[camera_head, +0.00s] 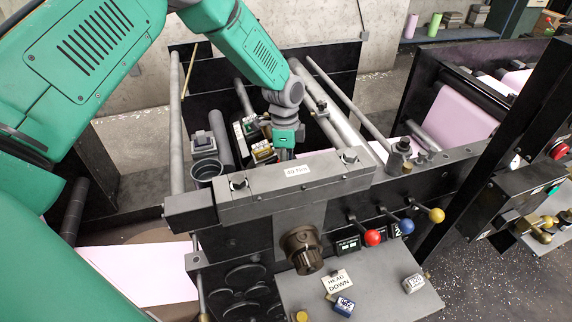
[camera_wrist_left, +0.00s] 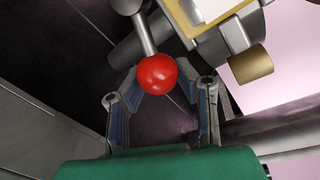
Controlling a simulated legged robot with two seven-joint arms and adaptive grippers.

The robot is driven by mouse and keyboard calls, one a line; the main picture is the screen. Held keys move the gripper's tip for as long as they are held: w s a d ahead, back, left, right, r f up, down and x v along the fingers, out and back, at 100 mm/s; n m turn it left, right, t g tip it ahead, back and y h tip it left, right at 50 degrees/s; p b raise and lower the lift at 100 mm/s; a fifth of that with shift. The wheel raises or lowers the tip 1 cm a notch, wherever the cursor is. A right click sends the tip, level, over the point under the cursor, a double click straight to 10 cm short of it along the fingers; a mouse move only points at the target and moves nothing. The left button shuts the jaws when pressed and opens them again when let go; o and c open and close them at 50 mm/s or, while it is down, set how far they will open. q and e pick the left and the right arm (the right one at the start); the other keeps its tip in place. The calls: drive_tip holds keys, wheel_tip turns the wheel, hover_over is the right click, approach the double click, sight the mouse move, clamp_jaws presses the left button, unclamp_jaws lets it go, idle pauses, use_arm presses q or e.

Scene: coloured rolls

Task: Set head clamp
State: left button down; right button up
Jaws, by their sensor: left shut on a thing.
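A red ball knob (camera_wrist_left: 157,74) on a grey lever rod (camera_wrist_left: 144,34) shows in the left wrist view. My left gripper (camera_wrist_left: 160,88) has its fingers on both sides of the knob and is shut on it. In the head view my left arm reaches down behind the grey head block (camera_head: 290,178) labelled "40 mm". The fingers and this knob are hidden there. A tag reading "HEAD DOWN" (camera_head: 337,283) lies on the grey shelf at the front. My right gripper is not in view.
Levers with red (camera_head: 372,237), blue (camera_head: 406,226) and yellow (camera_head: 436,215) knobs stick out of the front panel. Grey rollers (camera_head: 340,125) and a dark cup (camera_head: 206,172) lie close around my arm. A brass cylinder (camera_wrist_left: 249,64) is near the knob.

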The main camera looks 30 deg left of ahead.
use_arm(q)
drive_tip(key=c, duration=1.1)
unclamp_jaws()
drive_tip(key=shift+d, duration=0.3)
drive_tip(key=shift+c, duration=0.2)
drive_tip(key=shift+d+r, duration=0.1)
drive_tip(key=shift+r, duration=0.05)
drive_tip(key=r, duration=0.3)
drive_tip(key=a+r, duration=0.1)
drive_tip(key=r, duration=0.3)
drive_tip(key=w+r, duration=0.1)
drive_tip(key=r, duration=0.2)
drive_tip(key=shift+w+a+r, duration=0.1)
drive_tip(key=shift+a+r, duration=0.05)
drive_tip(key=shift+r, duration=0.75)
drive_tip(key=shift+a, duration=0.1)
drive_tip(key=shift+f, duration=0.1)
